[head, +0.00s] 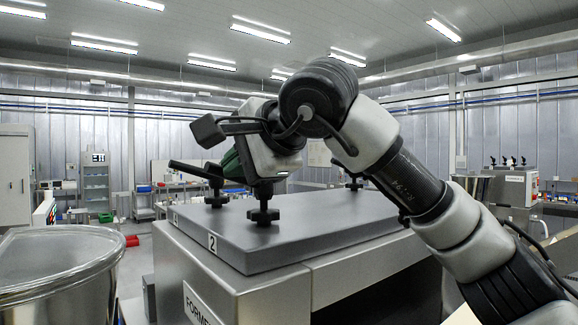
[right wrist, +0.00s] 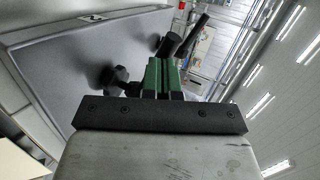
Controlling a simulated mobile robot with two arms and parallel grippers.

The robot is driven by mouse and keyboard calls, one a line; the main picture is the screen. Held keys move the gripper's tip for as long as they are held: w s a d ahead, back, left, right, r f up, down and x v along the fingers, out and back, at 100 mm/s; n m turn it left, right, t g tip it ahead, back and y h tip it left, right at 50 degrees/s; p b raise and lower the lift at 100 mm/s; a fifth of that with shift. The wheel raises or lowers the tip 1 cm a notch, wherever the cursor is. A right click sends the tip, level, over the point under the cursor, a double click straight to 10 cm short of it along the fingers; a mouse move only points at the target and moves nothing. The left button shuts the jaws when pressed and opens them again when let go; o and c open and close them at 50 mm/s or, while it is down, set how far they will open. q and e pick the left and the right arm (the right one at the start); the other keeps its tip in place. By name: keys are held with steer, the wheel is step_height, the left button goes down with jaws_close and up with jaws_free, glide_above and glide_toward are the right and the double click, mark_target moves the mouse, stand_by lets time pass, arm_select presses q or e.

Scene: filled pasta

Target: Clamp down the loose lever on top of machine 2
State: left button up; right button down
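Machine 2 (head: 325,225) has a flat grey lid with a "2" label at its front corner, also in the right wrist view (right wrist: 92,17). A black lever (head: 188,169) sticks out to the left, tilted slightly up, above a black star knob (head: 215,194). It shows beyond the fingers in the right wrist view (right wrist: 197,35). Another black knob (head: 263,207) stands at the front edge, and a third (head: 354,183) at the back. My right gripper (head: 229,167), with green fingers close together, hovers beside the lever; contact cannot be told. My left gripper is out of view.
A large steel bowl (head: 60,262) stands left of the machine. My right arm crosses over the lid's right part. Another steel machine (head: 512,190) is at the far right. Shelves (head: 97,185) stand along the back wall.

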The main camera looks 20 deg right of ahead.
steer(key=shift+w+a, duration=0.15)
steer(key=shift+w, duration=0.05)
stand_by(0.4)
steer(key=shift+s, duration=0.1)
